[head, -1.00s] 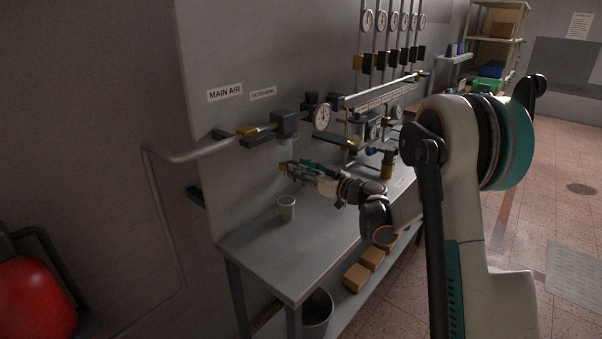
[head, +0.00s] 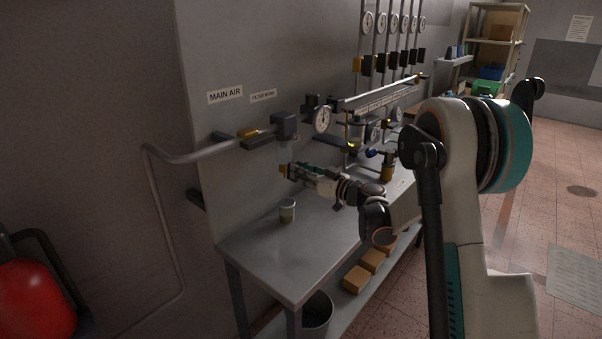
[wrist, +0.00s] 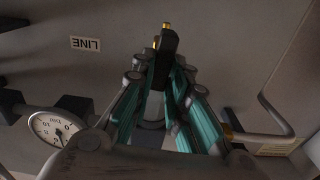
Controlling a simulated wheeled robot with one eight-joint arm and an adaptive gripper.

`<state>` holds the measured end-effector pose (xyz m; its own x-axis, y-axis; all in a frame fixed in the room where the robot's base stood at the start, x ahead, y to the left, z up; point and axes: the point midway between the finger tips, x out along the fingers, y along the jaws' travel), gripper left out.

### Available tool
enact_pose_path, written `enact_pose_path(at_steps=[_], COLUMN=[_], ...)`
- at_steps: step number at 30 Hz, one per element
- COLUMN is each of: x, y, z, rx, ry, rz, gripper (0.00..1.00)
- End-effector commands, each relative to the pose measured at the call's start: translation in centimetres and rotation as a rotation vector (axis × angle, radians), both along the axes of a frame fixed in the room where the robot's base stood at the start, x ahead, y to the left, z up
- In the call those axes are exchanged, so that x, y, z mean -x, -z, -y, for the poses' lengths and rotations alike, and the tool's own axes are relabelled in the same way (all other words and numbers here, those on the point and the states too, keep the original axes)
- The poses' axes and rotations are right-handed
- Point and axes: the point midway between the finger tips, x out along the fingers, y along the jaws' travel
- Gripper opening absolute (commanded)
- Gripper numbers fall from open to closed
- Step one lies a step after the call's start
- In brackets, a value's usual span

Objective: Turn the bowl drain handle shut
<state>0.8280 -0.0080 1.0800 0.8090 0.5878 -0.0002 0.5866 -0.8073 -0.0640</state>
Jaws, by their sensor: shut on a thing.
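The filter bowl (head: 284,152) hangs as a pale clear cup under a dark filter block on the wall panel. My gripper (head: 287,171) is at the bottom of the bowl, reaching in from the right. A small yellow piece, seemingly the drain handle (head: 282,170), shows at its fingertips. In the wrist view my gripper (wrist: 166,45) has its dark fingertips together, with small yellow bits (wrist: 166,25) showing past them. The fingers are shut on the handle and hide most of it, so its exact angle cannot be told.
A small cup (head: 287,210) stands on the grey bench (head: 270,262) below the bowl. A round gauge (head: 321,119) sits right of the filter block, and it also shows in the wrist view (wrist: 55,128). A pipe (head: 200,153) runs left. The bench front is clear.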

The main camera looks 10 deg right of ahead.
Motion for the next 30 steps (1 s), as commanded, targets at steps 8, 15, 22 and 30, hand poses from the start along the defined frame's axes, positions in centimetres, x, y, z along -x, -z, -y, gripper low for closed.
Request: enact_pose_path(at_steps=[8,15,22,30], x=[-0.16,-0.32,-0.47,-0.59], y=[0.09,0.2,0.35,0.61], z=[0.25,0.48,0.67,0.85], rx=[-0.159,-0.344,-0.52,-0.728], ry=[0.001,0.001,0.001,0.001], rz=[-0.115,-0.25,-0.378,-0.529], gripper=[0.0,0.0,0.0,0.0])
